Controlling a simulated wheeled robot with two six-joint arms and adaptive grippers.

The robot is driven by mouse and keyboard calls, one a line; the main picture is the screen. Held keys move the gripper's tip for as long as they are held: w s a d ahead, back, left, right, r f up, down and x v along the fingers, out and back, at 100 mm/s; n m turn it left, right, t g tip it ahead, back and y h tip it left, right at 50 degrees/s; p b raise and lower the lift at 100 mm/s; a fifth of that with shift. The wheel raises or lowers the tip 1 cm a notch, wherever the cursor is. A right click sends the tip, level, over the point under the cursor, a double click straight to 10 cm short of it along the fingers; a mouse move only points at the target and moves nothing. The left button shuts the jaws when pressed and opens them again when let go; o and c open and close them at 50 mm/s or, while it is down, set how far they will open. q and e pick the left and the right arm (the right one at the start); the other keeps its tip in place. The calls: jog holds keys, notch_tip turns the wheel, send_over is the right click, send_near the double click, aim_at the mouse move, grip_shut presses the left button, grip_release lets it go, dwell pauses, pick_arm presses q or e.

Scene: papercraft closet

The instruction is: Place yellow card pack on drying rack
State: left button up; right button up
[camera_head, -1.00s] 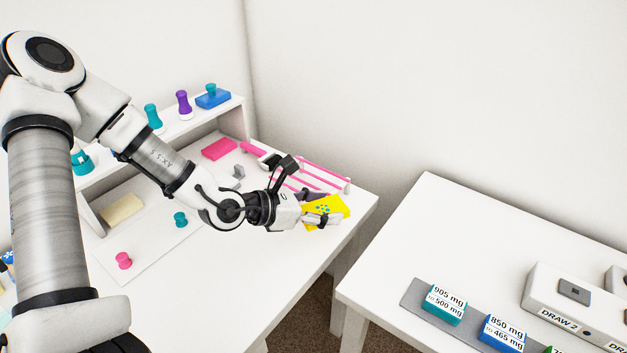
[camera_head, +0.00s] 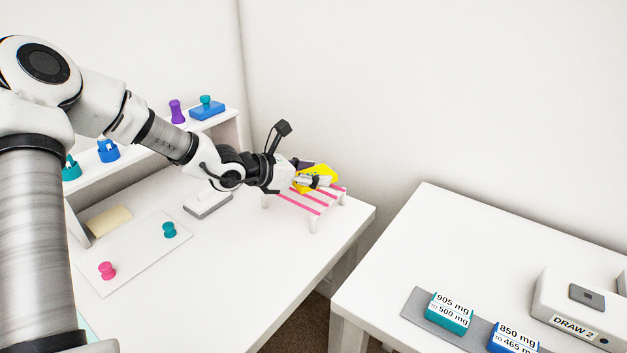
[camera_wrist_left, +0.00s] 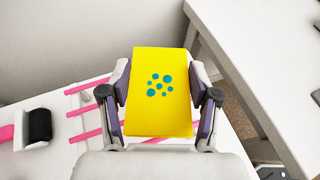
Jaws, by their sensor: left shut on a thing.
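The yellow card pack (camera_head: 318,174) has teal dots on its face. My left gripper (camera_head: 316,181) is shut on it, and in the left wrist view the pack (camera_wrist_left: 160,95) sits between both fingers. The drying rack (camera_head: 302,203) is a small white-legged stand with pink bars near the table's far right corner. The pack is over the rack's back part in the head view; I cannot tell whether it touches the bars. Pink bars (camera_wrist_left: 87,136) also show beside and below the pack in the wrist view. My right gripper is not in view.
A shelf with stamps, a purple one (camera_head: 176,111) among them, stands behind my arm. Another table (camera_head: 470,240) at right holds labelled boxes. The table front is clear.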

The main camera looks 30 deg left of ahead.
pick_arm(q)
jog(key=shift+w+a, duration=0.3)
jog(key=shift+w, duration=0.3)
notch_tip(320, 180, down, 3)
jog(key=shift+f, duration=0.4)
jog(key=shift+f+b, duration=0.15)
jog(key=shift+b, duration=0.25)
jog(key=o, duration=1.2)
jog(key=shift+c, duration=0.2)
